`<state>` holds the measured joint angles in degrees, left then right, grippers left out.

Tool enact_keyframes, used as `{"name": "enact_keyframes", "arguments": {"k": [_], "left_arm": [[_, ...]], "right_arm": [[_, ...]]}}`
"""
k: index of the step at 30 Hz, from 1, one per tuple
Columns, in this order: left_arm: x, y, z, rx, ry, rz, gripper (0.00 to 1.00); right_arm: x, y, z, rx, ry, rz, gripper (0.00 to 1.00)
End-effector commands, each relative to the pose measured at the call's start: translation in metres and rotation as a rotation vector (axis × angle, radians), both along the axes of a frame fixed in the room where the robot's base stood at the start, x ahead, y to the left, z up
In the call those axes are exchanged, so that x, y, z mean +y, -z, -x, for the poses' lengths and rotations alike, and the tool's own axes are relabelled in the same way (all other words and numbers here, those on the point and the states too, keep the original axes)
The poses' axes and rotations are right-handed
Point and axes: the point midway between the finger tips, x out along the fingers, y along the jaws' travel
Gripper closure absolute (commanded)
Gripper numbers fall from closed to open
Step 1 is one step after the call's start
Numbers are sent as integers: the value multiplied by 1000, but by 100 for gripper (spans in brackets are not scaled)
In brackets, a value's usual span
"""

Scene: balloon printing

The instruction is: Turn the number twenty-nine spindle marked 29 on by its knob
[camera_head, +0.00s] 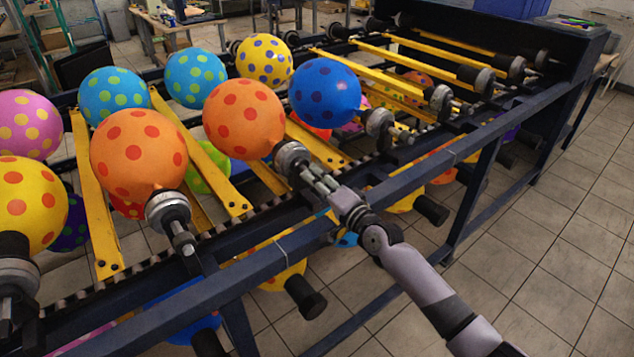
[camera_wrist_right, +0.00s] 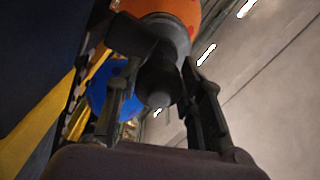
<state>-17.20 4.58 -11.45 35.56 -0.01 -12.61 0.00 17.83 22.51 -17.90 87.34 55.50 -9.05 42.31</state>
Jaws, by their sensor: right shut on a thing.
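My right gripper (camera_head: 320,184) reaches in from the lower right and is shut on the end knob of a spindle (camera_head: 291,158). This spindle carries an orange balloon with darker orange dots (camera_head: 243,118). In the right wrist view the dark rounded knob (camera_wrist_right: 159,92) sits between my two fingers, with the orange balloon (camera_wrist_right: 178,12) beyond it. No number can be read on this spindle, so I cannot tell if it is the one marked 29. My left gripper is not in view.
A neighbouring spindle (camera_head: 168,213) bears another orange balloon (camera_head: 138,155); one with a blue balloon (camera_head: 325,92) is on the other side. A dark blue rail (camera_head: 262,265) runs below my right arm. Tiled floor (camera_head: 560,260) is open at the right.

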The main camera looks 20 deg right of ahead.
Motion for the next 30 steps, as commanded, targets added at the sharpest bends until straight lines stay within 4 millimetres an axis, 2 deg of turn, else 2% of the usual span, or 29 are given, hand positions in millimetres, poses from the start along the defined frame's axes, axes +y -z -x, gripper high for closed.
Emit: {"name": "enact_keyframes", "arguments": {"k": [10, 25, 26, 30], "left_arm": [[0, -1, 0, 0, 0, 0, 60], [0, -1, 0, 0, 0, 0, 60], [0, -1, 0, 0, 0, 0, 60], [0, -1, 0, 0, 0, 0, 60]], "right_arm": [[0, 1, 0, 43, 1, -113, 92], [0, 1, 0, 48, 1, -127, 92], [0, 1, 0, 48, 1, -127, 63], [0, 0, 0, 48, 1, -126, 54]]}}
